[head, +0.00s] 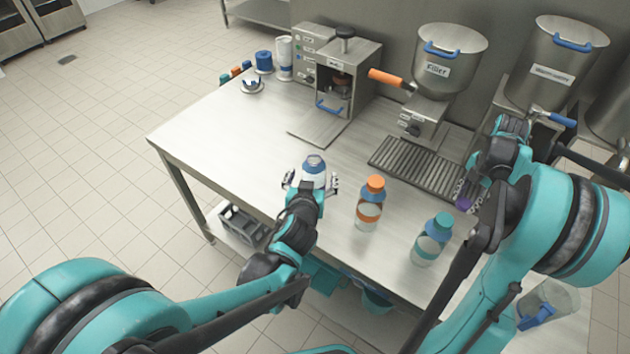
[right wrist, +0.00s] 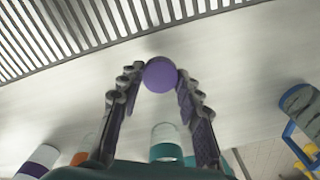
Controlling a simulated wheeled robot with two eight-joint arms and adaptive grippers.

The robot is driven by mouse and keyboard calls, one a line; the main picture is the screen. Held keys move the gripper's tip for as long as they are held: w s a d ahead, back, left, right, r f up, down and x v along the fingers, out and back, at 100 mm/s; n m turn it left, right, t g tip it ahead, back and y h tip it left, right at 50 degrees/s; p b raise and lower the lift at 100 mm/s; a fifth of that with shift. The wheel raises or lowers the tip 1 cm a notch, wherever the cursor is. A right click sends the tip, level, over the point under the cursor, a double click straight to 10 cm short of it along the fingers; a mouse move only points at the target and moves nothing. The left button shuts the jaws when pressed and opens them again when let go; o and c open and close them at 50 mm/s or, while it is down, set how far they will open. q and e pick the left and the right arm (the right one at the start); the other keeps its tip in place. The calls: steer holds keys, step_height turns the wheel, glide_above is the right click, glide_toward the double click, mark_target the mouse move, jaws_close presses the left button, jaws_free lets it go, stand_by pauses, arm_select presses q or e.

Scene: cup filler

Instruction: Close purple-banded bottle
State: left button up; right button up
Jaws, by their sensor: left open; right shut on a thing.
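A bottle (head: 313,164) with a bluish top and pale body stands on the steel table, and my open left gripper (head: 311,184) has its fingers on either side of it. Its band is hard to make out in the head view. A white bottle with a purple band (right wrist: 38,160) shows at the lower left of the right wrist view. My right gripper (head: 468,196) is shut on a round purple cap (right wrist: 160,75), held between its fingertips. The cap also shows in the head view (head: 464,204), near the right end of the drip grate.
An orange-capped bottle (head: 370,203) and a teal-capped bottle (head: 432,238) stand on the table (head: 225,130) between my grippers. Behind are the drip grate (head: 420,168), a filler hopper (head: 445,65), and a capping machine (head: 345,80). The table's left part is mostly clear.

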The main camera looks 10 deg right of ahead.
mark_target(314, 155)
arm_select(q)
steer(key=b+x, duration=0.2)
steer(key=x, duration=0.3)
steer(key=shift+f, duration=0.25)
arm_select(e)
step_height(314, 155, down, 2)
steer(key=shift+f, duration=0.2)
arm_select(q)
steer(key=shift+r, duration=0.1)
arm_select(e)
steer(key=shift+r, duration=0.1)
